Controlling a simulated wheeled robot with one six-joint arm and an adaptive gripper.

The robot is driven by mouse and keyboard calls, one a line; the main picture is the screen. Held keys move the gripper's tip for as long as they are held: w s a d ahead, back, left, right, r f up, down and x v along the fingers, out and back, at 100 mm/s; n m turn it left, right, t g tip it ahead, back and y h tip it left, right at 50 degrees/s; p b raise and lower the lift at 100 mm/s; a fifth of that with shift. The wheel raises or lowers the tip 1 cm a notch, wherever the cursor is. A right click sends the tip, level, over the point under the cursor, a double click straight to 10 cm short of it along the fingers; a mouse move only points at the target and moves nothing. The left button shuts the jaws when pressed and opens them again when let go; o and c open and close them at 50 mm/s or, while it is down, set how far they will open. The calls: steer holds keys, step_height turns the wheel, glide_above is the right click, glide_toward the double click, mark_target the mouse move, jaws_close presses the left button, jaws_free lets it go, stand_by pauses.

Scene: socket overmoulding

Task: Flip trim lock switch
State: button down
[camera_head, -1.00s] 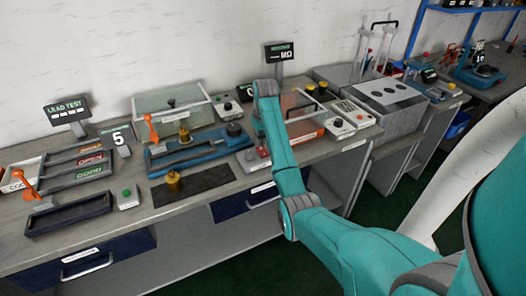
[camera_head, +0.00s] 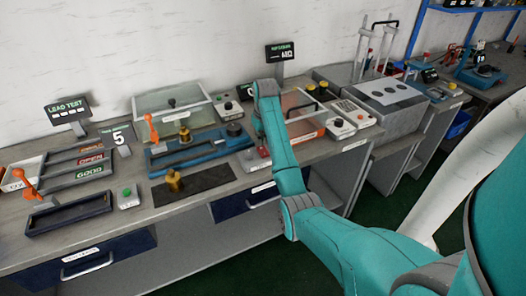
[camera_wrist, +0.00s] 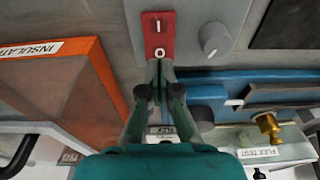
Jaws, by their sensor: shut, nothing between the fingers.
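In the wrist view a red rocker switch (camera_wrist: 159,34), marked I and O, sits on a grey panel at the top centre. I take it as the trim lock switch, though no label naming it is readable. My gripper (camera_wrist: 159,68) is shut and empty, its fingertips at the O end of the red switch. I cannot tell whether they touch it. In the head view a small red part (camera_head: 263,152) shows just left of my arm, and my arm hides the gripper.
A grey knob (camera_wrist: 214,38) is right of the switch. An orange-edged insulation panel (camera_wrist: 88,75) is at left. A blue fixture (camera_wrist: 262,78) and a brass fitting (camera_wrist: 268,127) lie at right. In the head view a dark mat (camera_head: 192,186) is on the bench.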

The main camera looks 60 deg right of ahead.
mark_target(263, 151)
steer(key=shift+f, duration=1.2)
stand_by(1.1)
